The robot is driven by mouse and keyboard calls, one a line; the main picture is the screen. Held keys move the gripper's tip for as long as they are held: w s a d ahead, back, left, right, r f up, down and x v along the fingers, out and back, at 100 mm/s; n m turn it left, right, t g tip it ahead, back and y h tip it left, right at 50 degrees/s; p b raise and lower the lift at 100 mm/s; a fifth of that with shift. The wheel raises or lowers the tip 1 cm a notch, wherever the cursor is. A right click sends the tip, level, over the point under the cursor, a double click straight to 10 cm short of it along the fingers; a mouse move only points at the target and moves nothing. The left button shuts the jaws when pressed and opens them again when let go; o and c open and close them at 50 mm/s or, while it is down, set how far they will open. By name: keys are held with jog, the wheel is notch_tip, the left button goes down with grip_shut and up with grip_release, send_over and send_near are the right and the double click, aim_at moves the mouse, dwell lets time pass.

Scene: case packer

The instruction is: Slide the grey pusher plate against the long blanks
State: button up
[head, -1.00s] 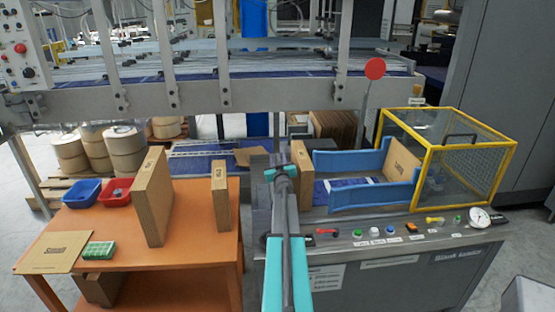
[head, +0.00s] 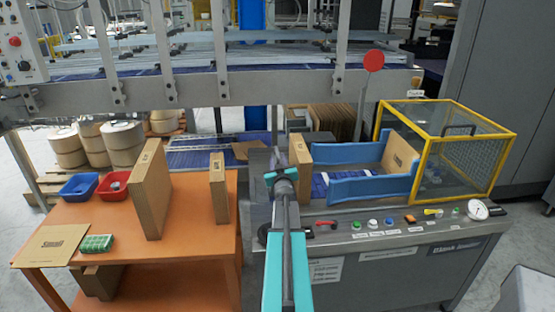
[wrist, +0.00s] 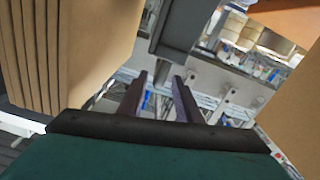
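The long blanks (head: 300,158) stand upright as a brown stack on the grey machine, left of the blue side guides. In the wrist view the stack (wrist: 62,50) fills the left side, its edges in several layers. A grey upright plate (head: 259,172), which looks like the pusher plate, stands left of the stack; a grey part (wrist: 182,35) shows beyond my fingers in the wrist view. My gripper (head: 283,176) is between plate and stack in the head picture. Its two dark fingers (wrist: 160,85) are apart with nothing visible between them. Whether it touches the plate is unclear.
An orange table (head: 195,260) at left holds upright cartons (head: 150,192), a blue bin (head: 80,186) and a red bin (head: 112,186). A yellow-framed mesh guard (head: 465,150) stands right of the blue guides (head: 372,188).

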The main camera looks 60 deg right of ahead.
jog(key=shift+b+v, duration=0.3)
jog(key=shift+v, duration=2.3)
